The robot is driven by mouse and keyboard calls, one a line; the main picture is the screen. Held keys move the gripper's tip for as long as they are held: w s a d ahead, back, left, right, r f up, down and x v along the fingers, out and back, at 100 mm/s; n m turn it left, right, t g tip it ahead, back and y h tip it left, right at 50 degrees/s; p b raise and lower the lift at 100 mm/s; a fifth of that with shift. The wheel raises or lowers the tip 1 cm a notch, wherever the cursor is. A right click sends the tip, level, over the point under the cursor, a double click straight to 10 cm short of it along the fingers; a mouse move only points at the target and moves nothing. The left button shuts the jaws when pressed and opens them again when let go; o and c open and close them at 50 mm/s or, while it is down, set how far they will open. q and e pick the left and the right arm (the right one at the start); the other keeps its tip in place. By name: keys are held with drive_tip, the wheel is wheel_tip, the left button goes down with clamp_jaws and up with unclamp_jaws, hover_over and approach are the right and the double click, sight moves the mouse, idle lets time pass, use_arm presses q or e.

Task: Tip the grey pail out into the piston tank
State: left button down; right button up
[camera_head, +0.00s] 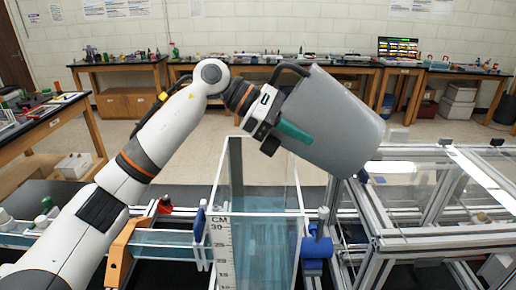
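The grey pail (340,118) is held in the air, tilted, with its lower end toward the right, above the right side of the clear tank. My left gripper (298,128) is at the pail's left side, with one green finger lying along its wall. It looks shut on the pail; the other finger is hidden. The inside of the pail and any contents are hidden. The piston tank (228,250) is a clear, open-topped box with a CM scale on its front and a bluish tint inside. I cannot make out the piston. My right gripper is out of view.
A metal extrusion frame with clear panels (400,232) stands right of the tank. A blue fitting (318,247) sits at the tank's right side, and an orange bracket (122,255) at left. Cluttered benches (125,66) line the back wall.

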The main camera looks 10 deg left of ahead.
use_arm(q)
drive_tip(key=shift+r, duration=0.2)
idle(0.3)
idle(0.4)
drive_tip(key=shift+f, duration=0.1)
